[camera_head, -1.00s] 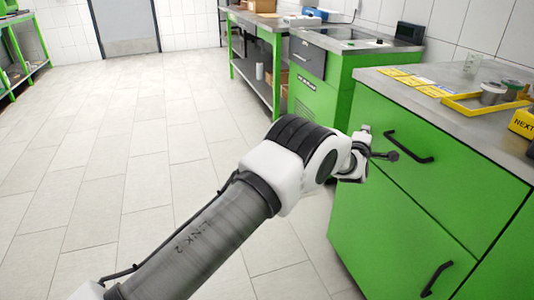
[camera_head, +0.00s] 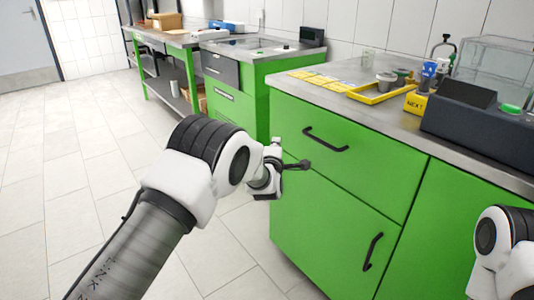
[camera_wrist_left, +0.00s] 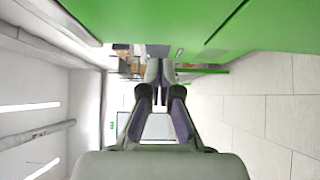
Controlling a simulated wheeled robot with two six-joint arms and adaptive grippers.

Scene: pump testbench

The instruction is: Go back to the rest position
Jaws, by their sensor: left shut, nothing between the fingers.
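My left gripper (camera_head: 304,165) is in front of the green cabinet (camera_head: 330,215), below the upper drawer's black handle (camera_head: 325,140). It is small and dark in the head view, and I cannot tell how far it stands from the cabinet front. In the left wrist view its two fingers (camera_wrist_left: 159,72) come together at the tips with nothing between them. My right arm shows only in part at the lower right of the head view, and its gripper is out of the picture.
The worktop holds a yellow frame (camera_head: 378,95), a yellow NEXT block (camera_head: 415,103) and a dark device with a clear cover (camera_head: 480,125). A second green bench (camera_head: 240,100) stands behind. The tiled floor (camera_head: 75,165) at left is free.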

